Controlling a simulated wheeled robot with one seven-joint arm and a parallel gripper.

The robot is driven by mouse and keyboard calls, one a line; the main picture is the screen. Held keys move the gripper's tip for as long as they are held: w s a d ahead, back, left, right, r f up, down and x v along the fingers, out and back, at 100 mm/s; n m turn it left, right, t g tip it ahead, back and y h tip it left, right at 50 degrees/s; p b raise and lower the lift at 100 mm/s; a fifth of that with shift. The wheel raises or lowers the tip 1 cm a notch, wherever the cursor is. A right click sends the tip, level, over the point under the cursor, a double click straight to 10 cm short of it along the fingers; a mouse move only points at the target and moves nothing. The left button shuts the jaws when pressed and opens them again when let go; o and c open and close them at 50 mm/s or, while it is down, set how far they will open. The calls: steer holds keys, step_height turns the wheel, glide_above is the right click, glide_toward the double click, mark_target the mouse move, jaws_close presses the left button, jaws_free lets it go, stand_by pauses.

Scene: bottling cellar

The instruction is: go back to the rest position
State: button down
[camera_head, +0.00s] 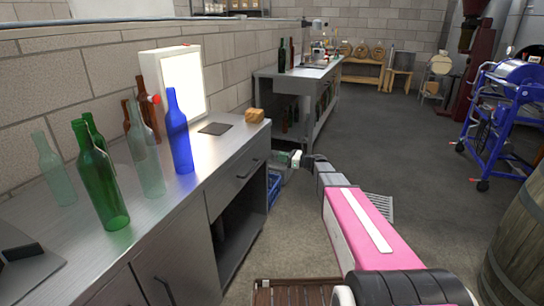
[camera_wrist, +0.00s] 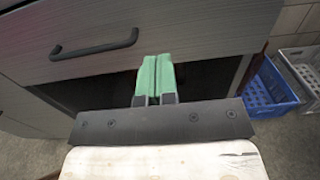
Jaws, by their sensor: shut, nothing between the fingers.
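My gripper (camera_head: 284,156) is held out in front of the counter, past its right-hand front edge and lower than the counter top. In the wrist view its two green fingertips (camera_wrist: 156,76) are together, with nothing between them. Behind them are a drawer front with a dark handle (camera_wrist: 94,46) and a dark opening below it. I cannot tell how far the fingertips are from the drawer front. My arm reaches from the bottom right of the head view.
The metal counter (camera_head: 150,222) holds several green and clear bottles, a blue bottle (camera_head: 178,135) and a lit panel (camera_head: 184,82). A blue crate (camera_wrist: 268,88) stands on the floor by the cabinet. A barrel (camera_head: 520,235) and blue machine (camera_head: 497,120) are right. Mid-floor is open.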

steer(key=s+d+f+n+g+h, duration=0.1)
steer(key=s+f+n+g+h, duration=0.35)
steer(key=s, duration=0.45)
steer(key=s+d+f+n+g+h, duration=0.1)
steer(key=s+f+n+h, duration=0.2)
steer(key=s+f+n, duration=0.35)
steer(key=s+d+n+h, duration=0.4)
steer(key=s+d+n, duration=0.1)
steer(key=s, duration=0.3)
steer(key=s+d+f+n+g+h, duration=0.1)
steer(key=s+d+n+h, duration=0.4)
steer(key=s, duration=0.4)
steer(key=shift+s+f+n, duration=0.2)
steer(key=shift+f+n, duration=0.05)
steer(key=shift+n, duration=0.55)
steer(key=shift+d+g, duration=0.1)
steer(key=shift+g, duration=0.15)
